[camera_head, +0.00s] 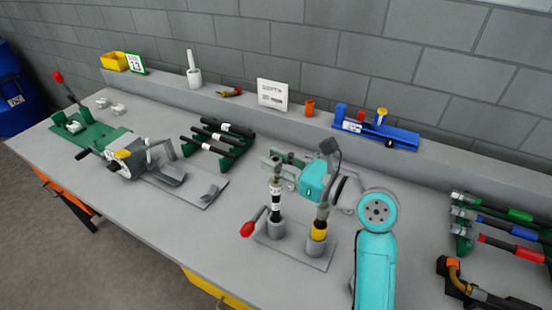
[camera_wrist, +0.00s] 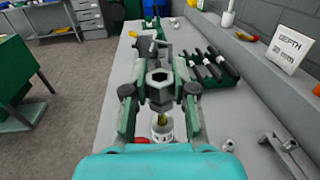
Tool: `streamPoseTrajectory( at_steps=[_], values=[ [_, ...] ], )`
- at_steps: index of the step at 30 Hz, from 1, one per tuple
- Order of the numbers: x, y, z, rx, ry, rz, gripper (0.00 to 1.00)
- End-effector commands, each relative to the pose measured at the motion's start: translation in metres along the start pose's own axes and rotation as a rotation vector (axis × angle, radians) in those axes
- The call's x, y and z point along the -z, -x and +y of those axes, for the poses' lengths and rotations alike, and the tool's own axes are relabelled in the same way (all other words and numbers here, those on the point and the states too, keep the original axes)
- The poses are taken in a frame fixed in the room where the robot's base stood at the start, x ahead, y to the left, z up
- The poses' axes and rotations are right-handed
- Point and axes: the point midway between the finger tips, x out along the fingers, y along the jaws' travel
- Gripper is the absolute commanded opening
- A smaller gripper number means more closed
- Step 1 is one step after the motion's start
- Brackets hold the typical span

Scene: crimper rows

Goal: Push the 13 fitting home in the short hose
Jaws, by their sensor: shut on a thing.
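My gripper (camera_wrist: 160,90) is shut on a grey hex fitting (camera_wrist: 160,84), whose hexagonal opening faces the wrist camera. In the head view my gripper (camera_head: 288,163) reaches left over a short black hose (camera_head: 276,207) with a white label. The hose stands upright in a grey cup on a flat plate (camera_head: 306,254). The fitting is in line above the hose top. A brass-coloured part (camera_wrist: 161,119) shows below the fingers in the wrist view, above a pale round collar. The join is too small to tell how deep the fitting sits.
A red-knobbed lever (camera_head: 247,230) stands out left of the cup. A yellow-banded upright piece (camera_head: 317,233) stands close right. Banded hoses (camera_head: 500,230) lie at right.

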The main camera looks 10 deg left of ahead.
Motion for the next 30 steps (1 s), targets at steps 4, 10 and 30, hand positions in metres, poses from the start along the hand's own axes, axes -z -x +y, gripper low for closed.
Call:
streamPoseTrajectory(
  at_steps=[4,10,30],
  values=[
    [0.003,0.0,0.0,0.0,0.0,0.0,0.0],
    [0.007,0.0,0.0,0.0,0.001,0.0,0.0],
    [0.013,0.002,0.0,0.001,-0.001,0.002,0.56]
  ],
)
